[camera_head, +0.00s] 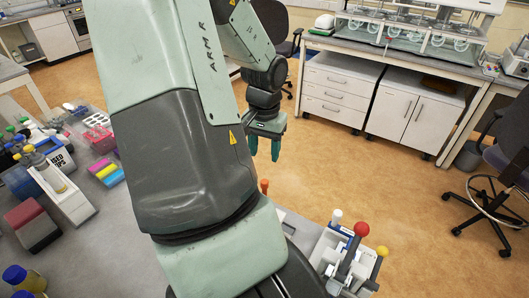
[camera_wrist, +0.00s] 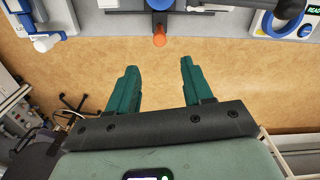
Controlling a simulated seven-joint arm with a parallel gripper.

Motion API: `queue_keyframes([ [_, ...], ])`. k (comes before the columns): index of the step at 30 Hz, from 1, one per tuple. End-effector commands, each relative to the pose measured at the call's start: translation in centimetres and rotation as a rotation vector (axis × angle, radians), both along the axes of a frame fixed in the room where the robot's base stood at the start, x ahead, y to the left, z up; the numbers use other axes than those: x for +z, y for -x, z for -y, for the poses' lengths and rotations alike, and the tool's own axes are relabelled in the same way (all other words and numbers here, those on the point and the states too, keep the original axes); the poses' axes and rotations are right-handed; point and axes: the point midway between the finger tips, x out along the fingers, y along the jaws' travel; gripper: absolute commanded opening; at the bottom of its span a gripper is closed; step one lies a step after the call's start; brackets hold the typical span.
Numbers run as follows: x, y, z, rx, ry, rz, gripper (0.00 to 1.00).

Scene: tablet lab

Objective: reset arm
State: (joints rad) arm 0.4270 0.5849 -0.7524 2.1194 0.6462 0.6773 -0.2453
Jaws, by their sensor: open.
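My gripper (camera_head: 264,146) hangs from my arm with its green fingers pointing down, over the open floor past the table's edge in the head view. In the wrist view its two green fingers (camera_wrist: 156,88) stand apart with nothing between them. The gripper is open and empty. My large arm link covers the middle of the head view and hides part of the table behind it.
A grey table (camera_head: 100,235) holds bottles, racks and coloured blocks at left. A device with red and yellow knobs (camera_head: 350,258) stands at lower right. An orange-tipped part (camera_wrist: 159,36) lies beyond my fingers. A bench with white cabinets (camera_head: 340,90) and office chairs (camera_head: 500,165) stand across the floor.

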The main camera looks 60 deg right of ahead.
Motion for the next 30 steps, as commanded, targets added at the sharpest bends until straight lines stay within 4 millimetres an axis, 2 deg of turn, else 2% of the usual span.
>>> queue_keyframes([
  [13, 0.0, -0.1, -0.1, 0.003, 0.000, 0.002, 0.51],
  [17, 1.2, -1.7, -1.5, 0.051, -0.010, 0.038, 0.51],
  [20, 3.7, -4.5, -4.6, 0.149, -0.028, 0.103, 0.51],
  [24, 8.8, -8.3, -11.3, 0.361, -0.045, 0.213, 0.51],
  [27, 12.5, -9.6, -16.2, 0.524, -0.041, 0.278, 0.51],
  [30, 15.9, -9.7, -21.1, 0.690, -0.018, 0.333, 0.51],
])
